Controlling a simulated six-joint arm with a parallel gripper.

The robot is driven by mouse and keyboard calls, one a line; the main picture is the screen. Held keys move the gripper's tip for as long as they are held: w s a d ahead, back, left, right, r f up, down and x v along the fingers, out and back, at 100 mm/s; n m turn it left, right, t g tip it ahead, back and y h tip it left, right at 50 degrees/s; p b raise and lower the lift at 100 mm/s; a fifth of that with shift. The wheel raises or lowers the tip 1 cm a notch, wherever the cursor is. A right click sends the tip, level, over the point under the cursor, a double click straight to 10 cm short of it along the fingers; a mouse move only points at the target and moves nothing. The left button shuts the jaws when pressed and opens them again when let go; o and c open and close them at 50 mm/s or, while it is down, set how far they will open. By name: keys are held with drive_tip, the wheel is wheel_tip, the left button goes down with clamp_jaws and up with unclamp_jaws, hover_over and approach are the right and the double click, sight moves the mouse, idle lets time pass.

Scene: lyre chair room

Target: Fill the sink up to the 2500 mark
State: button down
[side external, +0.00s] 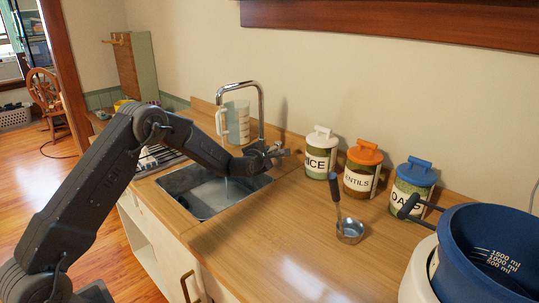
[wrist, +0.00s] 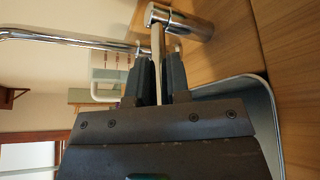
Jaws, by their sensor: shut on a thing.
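The sink (side external: 243,196) is a steel basin set in the wooden counter. A pale streak like running water shows in it below my arm, and I cannot read any level or 2500 mark. The chrome tap (side external: 262,105) arches over the sink from its back edge. My gripper (side external: 272,152) is beside the tap's base. In the wrist view my gripper (wrist: 160,68) is shut on the thin tap lever (wrist: 156,42), which runs between the dark fingers to the tap body (wrist: 188,22). My arm hides part of the sink and the spout's outlet.
A clear measuring jug (side external: 240,121) stands behind the sink. Rice (side external: 318,160), lentils (side external: 358,180) and oats (side external: 405,197) jars line the wall. A ladle (side external: 349,231) lies before them. A blue pot (side external: 495,240) with ml marks fills the right front.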

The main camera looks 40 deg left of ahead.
drive_tip(key=shift+s+a+m+t+h, duration=0.1)
drive_tip(key=shift+a+m+t+h, duration=0.2)
drive_tip(key=shift+a+m+h, duration=0.5)
drive_tip(key=shift+s+a+m+t+h, duration=0.1)
drive_tip(key=shift+a+m+t+h, duration=0.4)
drive_tip(key=shift+h, duration=0.6)
drive_tip(key=shift+w+d+m, duration=0.1)
drive_tip(key=shift+m, duration=0.2)
drive_tip(key=c, duration=1.1)
unclamp_jaws()
drive_tip(key=v, duration=1.4)
drive_tip(key=shift+r, duration=0.3)
drive_tip(key=shift+w, duration=0.1)
